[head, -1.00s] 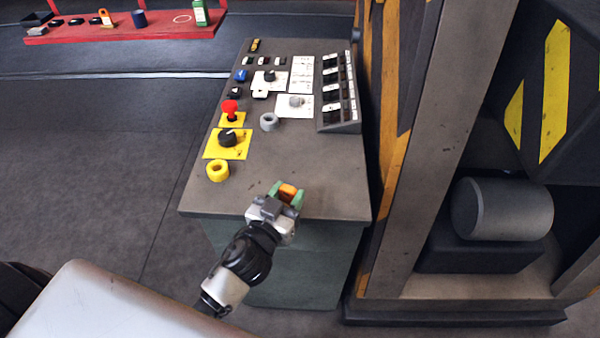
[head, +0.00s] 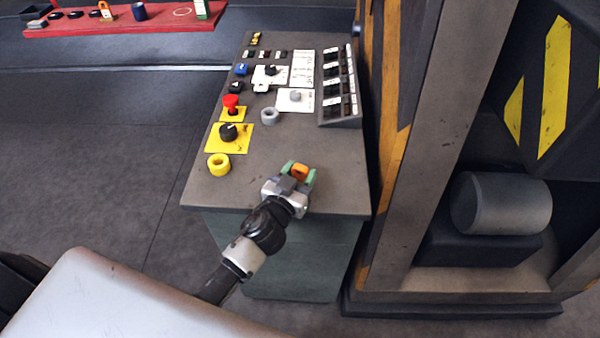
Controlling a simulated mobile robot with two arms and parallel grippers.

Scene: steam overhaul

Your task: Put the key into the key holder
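My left gripper (head: 299,174) is over the near right part of the grey console top. Its green fingertips are on either side of a small orange piece (head: 299,170), which looks like the key's head; the rest of it is hidden by the gripper. A yellow ring (head: 218,165) and a grey ring (head: 269,116) stand on the console, left of and beyond the gripper. Either could be the key holder; I cannot tell which. The gripper is apart from both rings. My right gripper is not in view.
The console (head: 335,165) carries a red button (head: 231,102), a black knob on a yellow plate (head: 229,132), and a switch bank (head: 338,90). A striped metal frame (head: 412,150) stands close on the right. A red shelf (head: 130,22) with small items lies far left.

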